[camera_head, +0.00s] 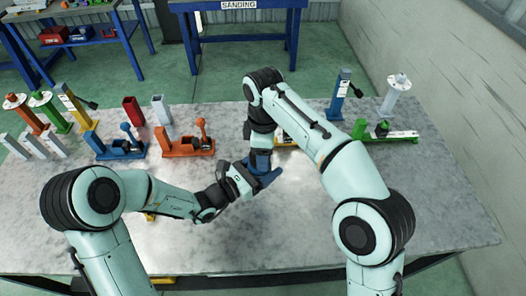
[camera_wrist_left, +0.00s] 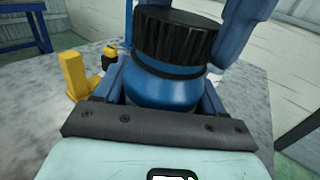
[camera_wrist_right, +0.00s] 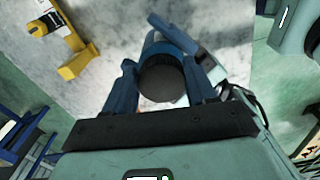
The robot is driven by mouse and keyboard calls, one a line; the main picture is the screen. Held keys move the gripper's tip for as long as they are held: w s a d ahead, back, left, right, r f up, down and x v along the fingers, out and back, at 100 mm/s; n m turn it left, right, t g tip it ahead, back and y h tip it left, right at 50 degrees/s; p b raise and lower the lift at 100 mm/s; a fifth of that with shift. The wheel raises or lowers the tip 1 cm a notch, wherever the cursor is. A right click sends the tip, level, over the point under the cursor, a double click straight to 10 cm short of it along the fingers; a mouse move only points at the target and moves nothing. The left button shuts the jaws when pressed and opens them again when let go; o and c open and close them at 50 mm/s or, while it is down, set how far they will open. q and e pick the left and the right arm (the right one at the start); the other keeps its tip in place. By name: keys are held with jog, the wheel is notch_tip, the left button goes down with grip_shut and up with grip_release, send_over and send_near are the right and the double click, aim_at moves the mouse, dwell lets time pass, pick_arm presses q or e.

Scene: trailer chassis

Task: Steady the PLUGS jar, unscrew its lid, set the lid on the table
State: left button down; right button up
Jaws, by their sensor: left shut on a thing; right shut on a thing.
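The PLUGS jar (camera_wrist_left: 165,92) is a blue jar with a ribbed black lid (camera_wrist_left: 177,38), standing upright above or on the grey table; I cannot tell whether its base touches. No label shows. My left gripper (camera_head: 259,172) is shut on the jar's blue body from the side, fingers on both sides in the left wrist view. My right gripper (camera_wrist_right: 163,88) comes from above and is shut on the black lid, which shows between its fingers in the right wrist view (camera_wrist_right: 163,78). The lid sits on the jar. In the head view my arms mostly hide the jar.
The grey table (camera_head: 330,235) is clear at its front and right. Orange (camera_head: 188,146) and blue (camera_head: 118,147) fixtures stand at the left, with several coloured posts behind. A green fixture (camera_head: 385,132) stands at the back right. A yellow bracket (camera_wrist_right: 77,57) lies near the jar.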

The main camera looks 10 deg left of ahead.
jog(key=shift+r, duration=0.15)
jog(key=shift+r, duration=0.85)
jog(key=shift+r, duration=2.05)
jog(key=shift+f, duration=0.15)
